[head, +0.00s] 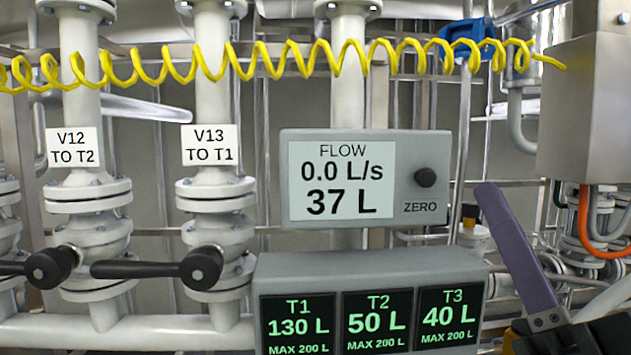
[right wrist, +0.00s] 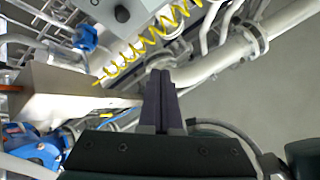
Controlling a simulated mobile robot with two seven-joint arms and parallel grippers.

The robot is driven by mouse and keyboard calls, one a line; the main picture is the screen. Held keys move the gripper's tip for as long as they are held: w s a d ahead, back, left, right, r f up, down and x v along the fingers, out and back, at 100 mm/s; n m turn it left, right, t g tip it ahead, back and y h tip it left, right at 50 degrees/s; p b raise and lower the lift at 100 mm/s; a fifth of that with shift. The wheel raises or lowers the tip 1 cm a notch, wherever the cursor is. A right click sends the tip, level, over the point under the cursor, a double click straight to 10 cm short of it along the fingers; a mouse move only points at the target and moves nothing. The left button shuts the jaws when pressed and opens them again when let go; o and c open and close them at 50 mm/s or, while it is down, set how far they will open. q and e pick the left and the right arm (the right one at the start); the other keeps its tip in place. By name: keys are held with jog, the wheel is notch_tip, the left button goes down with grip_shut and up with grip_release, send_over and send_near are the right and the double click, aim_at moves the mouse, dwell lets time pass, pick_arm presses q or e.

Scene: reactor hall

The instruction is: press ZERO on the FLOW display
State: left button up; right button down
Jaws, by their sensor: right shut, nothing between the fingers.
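The FLOW display (head: 343,187) is a grey box with a white screen reading 0.0 L/s and 37 L. Its round black ZERO button (head: 426,177) sits at the right of the screen. In the right wrist view, the display's grey box (right wrist: 133,8) and the button (right wrist: 122,14) show at the top. My right gripper (head: 490,194) points up, its purple fingers right of the display and apart from the button in the picture. Its fingers (right wrist: 160,77) are shut with nothing between them. My left gripper is not in view.
The tank display (head: 370,268) below reads T1 130 L, T2 50 L, T3 40 L. Valves V12 and V13 with black handles (head: 165,268) stand left. A yellow coiled hose (head: 290,60) crosses above. A grey metal box (head: 590,100) and pipes are at right.

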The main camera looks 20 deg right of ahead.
aim_at(425, 177)
jog(key=w+b, duration=0.1)
jog(key=w, duration=0.1)
jog(key=w+d+b, duration=0.1)
jog(key=w, duration=0.2)
jog(key=w+d+b, duration=0.1)
jog(key=w+b, duration=0.1)
jog(key=w, duration=0.1)
jog(key=shift+w, duration=0.25)
dwell(0.5)
dwell(0.9)
dwell(0.7)
jog(key=shift+w+d+b, duration=0.1)
jog(key=shift+w+b, duration=0.2)
jog(key=shift+w, duration=0.1)
